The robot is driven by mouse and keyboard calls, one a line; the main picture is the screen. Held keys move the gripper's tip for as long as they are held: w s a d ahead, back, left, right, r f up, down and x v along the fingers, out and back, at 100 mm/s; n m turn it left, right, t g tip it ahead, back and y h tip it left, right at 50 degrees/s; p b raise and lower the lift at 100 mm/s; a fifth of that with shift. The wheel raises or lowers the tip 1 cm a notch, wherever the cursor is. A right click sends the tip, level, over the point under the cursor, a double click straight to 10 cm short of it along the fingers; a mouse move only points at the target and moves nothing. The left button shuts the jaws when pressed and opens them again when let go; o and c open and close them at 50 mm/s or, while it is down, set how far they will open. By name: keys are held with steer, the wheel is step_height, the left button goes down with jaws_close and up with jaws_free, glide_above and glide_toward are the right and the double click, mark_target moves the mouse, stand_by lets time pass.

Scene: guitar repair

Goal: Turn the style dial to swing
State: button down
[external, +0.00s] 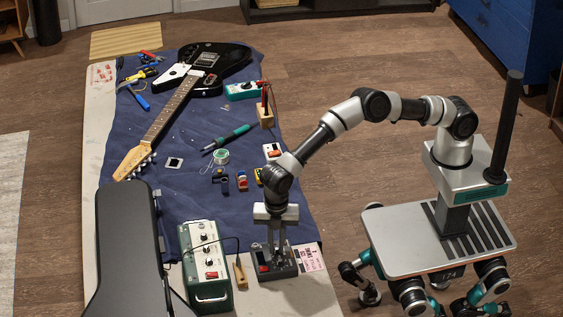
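My gripper (277,246) points straight down over a small dark box (290,268) at the front right of the table. Its fingertips are at or just above the top of the box, and I cannot tell whether they touch it. The box has a red part at its left. A dial under the fingers is hidden or too small to make out, and no "swing" mark is readable. Whether the fingers are open or shut on something is not clear. A green and cream unit (205,262) with several knobs and a red switch stands to the left of the box.
A black guitar (215,62) lies on the blue cloth (190,195). A wooden block (240,274) with a cable is between the unit and the dark box. A pink-printed paper (309,258) is right of the box.

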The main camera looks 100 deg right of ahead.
mark_target(277, 249)
steer(key=shift+m, duration=0.4)
steer(key=shift+m+p, duration=0.35)
steer(key=shift+m, duration=2.15)
steer(key=c, duration=1.7)
jaws_free()
steer(key=shift+c, duration=0.2)
steer(key=shift+r, duration=0.1)
step_height(277, 249, up, 17)
steer(key=p, duration=0.2)
steer(key=shift+r, duration=0.15)
